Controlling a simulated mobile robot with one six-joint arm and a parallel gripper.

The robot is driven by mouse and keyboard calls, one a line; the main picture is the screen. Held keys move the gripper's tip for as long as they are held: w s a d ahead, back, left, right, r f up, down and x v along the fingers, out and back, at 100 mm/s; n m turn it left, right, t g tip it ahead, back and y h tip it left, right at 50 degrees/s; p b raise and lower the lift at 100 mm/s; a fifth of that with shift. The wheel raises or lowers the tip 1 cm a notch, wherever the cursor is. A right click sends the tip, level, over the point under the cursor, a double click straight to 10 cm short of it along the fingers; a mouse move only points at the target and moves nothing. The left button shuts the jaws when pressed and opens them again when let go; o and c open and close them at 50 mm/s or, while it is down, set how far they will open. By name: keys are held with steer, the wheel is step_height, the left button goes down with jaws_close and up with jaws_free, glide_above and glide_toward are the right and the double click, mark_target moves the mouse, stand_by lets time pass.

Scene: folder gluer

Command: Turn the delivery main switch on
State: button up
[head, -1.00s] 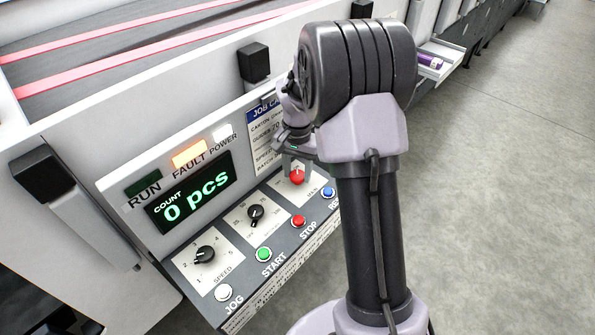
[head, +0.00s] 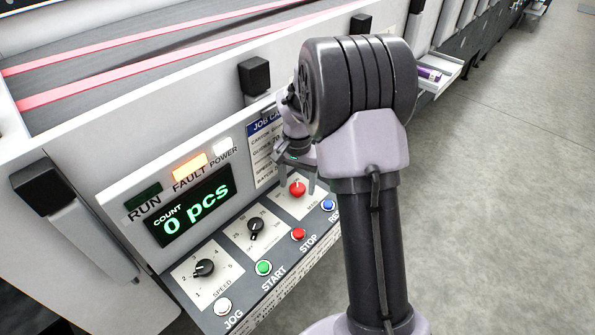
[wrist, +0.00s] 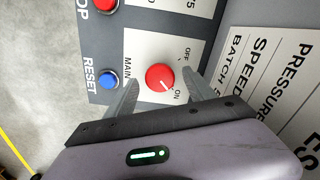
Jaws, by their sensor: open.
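The delivery main switch is a round red knob (head: 297,188) on a white plate at the right part of the control panel. In the wrist view the red knob (wrist: 160,77) has a white pointer mark that points toward the ON label, away from OFF. My gripper (wrist: 162,78) is open, with one finger on each side of the knob and a gap to it on both sides. In the head view my gripper (head: 297,184) is just above the knob, partly hidden by my arm.
A blue reset button (head: 328,205) and a red stop button (head: 298,234) sit close to the switch. A green start button (head: 264,268) and two black dials are further left. The FAULT lamp (head: 189,167) glows orange; the display (head: 190,205) reads 0 pcs. Open floor lies to the right.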

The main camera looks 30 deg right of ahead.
mark_target(297, 187)
step_height(297, 187, up, 17)
steer(key=p, duration=0.4)
steer(key=s+a+f+n+t+y+b, duration=0.1)
steer(key=s+a+f+n+t+b, duration=0.1)
steer(key=s+a+b, duration=0.5)
steer(key=s+a+f+n+t+y+b, duration=0.1)
steer(key=s+a+f+n+t+b, duration=0.2)
steer(key=s+a, duration=0.7)
steer(key=s+f+b, duration=0.2)
steer(key=s+b, duration=0.1)
steer(key=s, duration=0.3)
steer(key=shift+s+a+t+b, duration=0.25)
steer(key=shift+s+t+b, duration=0.1)
steer(key=shift+s+t, duration=0.05)
